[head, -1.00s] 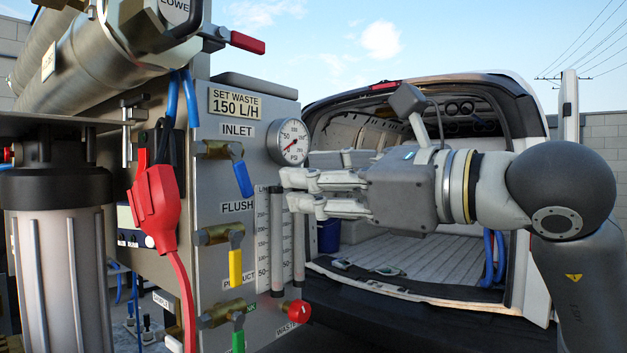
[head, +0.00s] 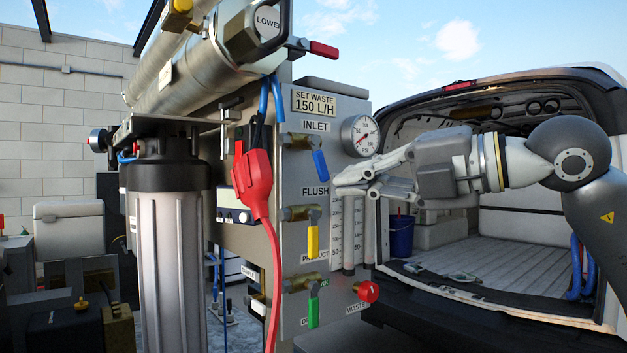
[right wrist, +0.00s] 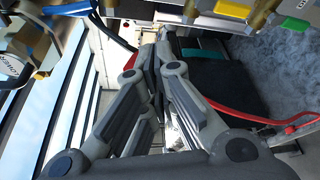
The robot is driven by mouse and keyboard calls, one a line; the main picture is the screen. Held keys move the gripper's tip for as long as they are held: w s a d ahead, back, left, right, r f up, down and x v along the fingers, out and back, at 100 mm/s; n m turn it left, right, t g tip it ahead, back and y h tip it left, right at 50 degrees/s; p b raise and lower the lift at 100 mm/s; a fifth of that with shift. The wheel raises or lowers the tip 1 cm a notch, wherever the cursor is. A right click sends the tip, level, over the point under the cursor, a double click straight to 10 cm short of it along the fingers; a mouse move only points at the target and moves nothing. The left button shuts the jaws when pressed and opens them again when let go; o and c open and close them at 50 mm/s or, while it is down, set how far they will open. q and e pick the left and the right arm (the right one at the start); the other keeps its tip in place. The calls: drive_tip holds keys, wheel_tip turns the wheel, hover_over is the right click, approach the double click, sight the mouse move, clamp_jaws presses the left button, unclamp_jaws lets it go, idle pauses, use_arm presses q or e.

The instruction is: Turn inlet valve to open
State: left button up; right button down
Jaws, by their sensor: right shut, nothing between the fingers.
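The inlet valve's blue handle (head: 320,164) hangs down and slightly right from its brass body (head: 298,140), below the INLET label (head: 316,127) on the grey panel (head: 345,97). My right gripper (head: 340,182) is in front of the panel, its fingertips just right of and slightly below the blue handle. Whether they touch it I cannot tell. In the right wrist view its fingers (right wrist: 160,72) are closed together with nothing between them. I cannot make out the blue handle clearly in that view. My left gripper is not in view.
Below are the yellow flush handle (head: 312,242), green product handle (head: 313,312) and red waste knob (head: 367,291). A pressure gauge (head: 360,135) sits just above my right gripper. A red plug (head: 252,185) with its cable hangs left of the panel. An open van (head: 470,245) stands behind.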

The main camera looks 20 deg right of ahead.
sight(320, 176)
drive_tip(key=r+p+x, duration=0.1)
drive_tip(key=p+x, duration=0.2)
drive_tip(key=x, duration=0.7)
drive_tip(key=d, duration=0.1)
drive_tip(key=d+p, duration=0.1)
drive_tip(key=w+d+p, duration=0.1)
drive_tip(key=d, duration=0.1)
drive_tip(key=shift+r, duration=0.3)
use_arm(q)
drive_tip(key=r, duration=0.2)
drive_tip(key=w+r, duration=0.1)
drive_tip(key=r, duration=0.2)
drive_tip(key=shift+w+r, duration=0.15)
use_arm(e)
drive_tip(key=shift+w, duration=0.1)
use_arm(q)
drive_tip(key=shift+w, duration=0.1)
use_arm(e)
drive_tip(key=shift+a, duration=0.2)
drive_tip(key=shift+d, duration=0.15)
